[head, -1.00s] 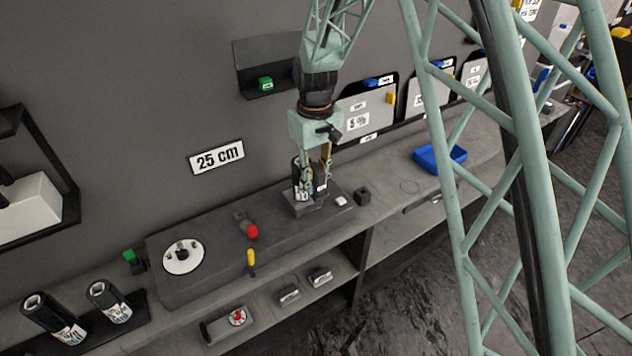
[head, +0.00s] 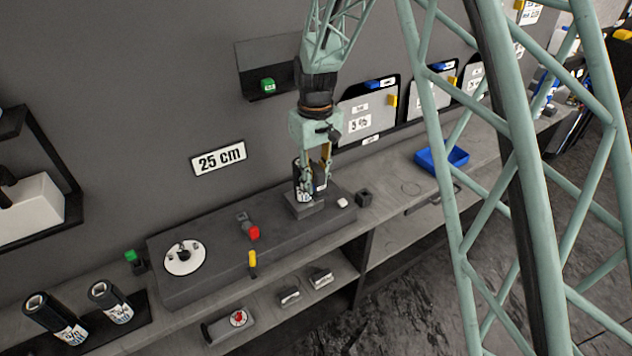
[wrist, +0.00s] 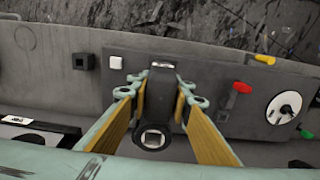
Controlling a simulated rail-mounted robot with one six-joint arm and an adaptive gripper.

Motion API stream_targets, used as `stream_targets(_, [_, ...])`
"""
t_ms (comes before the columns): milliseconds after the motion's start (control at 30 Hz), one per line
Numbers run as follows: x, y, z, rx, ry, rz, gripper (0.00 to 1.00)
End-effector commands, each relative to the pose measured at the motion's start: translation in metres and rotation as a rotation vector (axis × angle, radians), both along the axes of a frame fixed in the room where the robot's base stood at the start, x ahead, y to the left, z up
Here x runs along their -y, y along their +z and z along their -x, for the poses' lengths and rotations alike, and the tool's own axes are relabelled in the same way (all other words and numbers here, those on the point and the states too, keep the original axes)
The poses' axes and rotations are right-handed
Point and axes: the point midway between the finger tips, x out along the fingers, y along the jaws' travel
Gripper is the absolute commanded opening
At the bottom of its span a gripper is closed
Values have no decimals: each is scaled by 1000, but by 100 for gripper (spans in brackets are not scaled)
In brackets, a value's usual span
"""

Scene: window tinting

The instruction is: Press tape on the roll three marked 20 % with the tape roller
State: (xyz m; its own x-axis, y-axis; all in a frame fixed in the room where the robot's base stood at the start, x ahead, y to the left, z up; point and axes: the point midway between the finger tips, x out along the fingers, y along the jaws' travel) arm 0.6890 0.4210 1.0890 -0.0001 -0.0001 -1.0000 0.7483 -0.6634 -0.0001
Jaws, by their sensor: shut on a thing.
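The label print is too small to read. The roll stands upright at a small dark block (head: 304,208); I cannot tell whether it is fully seated. In the wrist view, the roll's dark top with a square hole (wrist: 153,138) shows between the fingers. I cannot identify the tape roller for certain.
The raised bench (head: 205,282) also carries a white round dial (head: 184,258), a red knob (head: 253,233), a yellow lever (head: 252,262) and a white button (head: 342,203). A small dark socket (head: 363,199) stands to the right. A blue tray (head: 440,158) lies farther right.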

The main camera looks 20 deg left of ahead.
Motion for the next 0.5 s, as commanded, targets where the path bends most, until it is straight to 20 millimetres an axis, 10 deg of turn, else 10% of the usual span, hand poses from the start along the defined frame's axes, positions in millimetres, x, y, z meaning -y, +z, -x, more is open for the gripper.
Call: stream_targets(500, [-4, 0, -3, 0, 0, 0, 6])
